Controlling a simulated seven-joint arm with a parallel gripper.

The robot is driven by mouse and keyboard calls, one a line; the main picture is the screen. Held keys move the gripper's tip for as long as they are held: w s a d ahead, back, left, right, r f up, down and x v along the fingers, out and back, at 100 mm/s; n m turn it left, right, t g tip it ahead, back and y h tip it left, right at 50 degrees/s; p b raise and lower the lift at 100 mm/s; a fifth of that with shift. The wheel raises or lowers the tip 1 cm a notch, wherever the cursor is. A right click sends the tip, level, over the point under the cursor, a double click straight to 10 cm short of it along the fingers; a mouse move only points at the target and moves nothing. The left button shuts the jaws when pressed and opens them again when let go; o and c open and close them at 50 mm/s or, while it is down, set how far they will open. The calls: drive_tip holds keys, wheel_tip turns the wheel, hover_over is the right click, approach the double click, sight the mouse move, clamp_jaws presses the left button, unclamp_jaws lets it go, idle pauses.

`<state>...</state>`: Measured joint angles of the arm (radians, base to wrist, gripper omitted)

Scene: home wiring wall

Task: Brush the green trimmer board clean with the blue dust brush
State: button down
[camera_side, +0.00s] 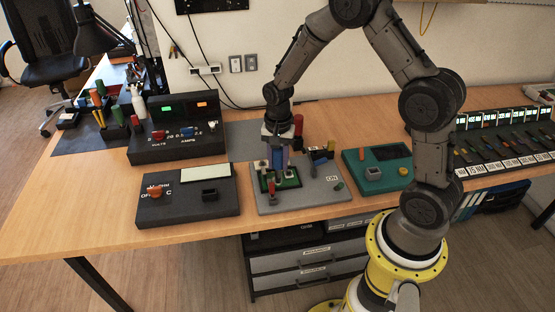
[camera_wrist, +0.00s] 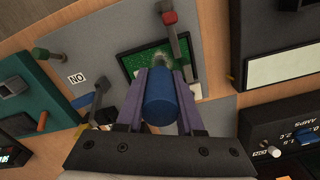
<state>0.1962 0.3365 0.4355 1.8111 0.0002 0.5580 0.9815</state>
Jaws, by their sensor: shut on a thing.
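The green trimmer board (camera_side: 291,182) lies on a grey base plate in the middle of the bench. It also shows in the wrist view (camera_wrist: 137,65), partly covered by my gripper and the brush. The blue dust brush (camera_wrist: 160,103) is held between the purple fingers of my gripper (camera_wrist: 160,80), with its handle towards the camera. Its pale bristle end is over the board; whether it touches is hard to tell. In the side view my gripper (camera_side: 275,163) is above the board, pointing down, and mostly hides the brush.
A red-tipped clamp or lever (camera_wrist: 175,35) stands at the board's edge, close to my fingers. The grey plate (camera_side: 310,197) also carries small posts. A teal box (camera_side: 353,165) stands right, a black meter box (camera_side: 160,207) left, and a taller black panel (camera_side: 180,145) behind left.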

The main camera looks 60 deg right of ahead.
drive_tip(key=shift+w+d, duration=0.15)
drive_tip(key=shift+w, duration=0.05)
drive_tip(key=shift+w+d+f, duration=0.15)
drive_tip(key=shift+w+d, duration=0.3)
drive_tip(key=shift+d, duration=0.05)
idle(0.5)
drive_tip(key=shift+s+a, duration=0.15)
drive_tip(key=shift+s, duration=0.05)
drive_tip(key=shift+s+a, duration=0.55)
drive_tip(key=shift+s, duration=0.05)
drive_tip(key=shift+w, duration=0.1)
drive_tip(key=shift+w+d+r, duration=0.25)
drive_tip(key=shift+w+d, duration=0.45)
drive_tip(key=shift+w, duration=0.05)
idle(0.3)
drive_tip(key=shift+s+a+f, duration=0.1)
drive_tip(key=shift+s+a, duration=0.55)
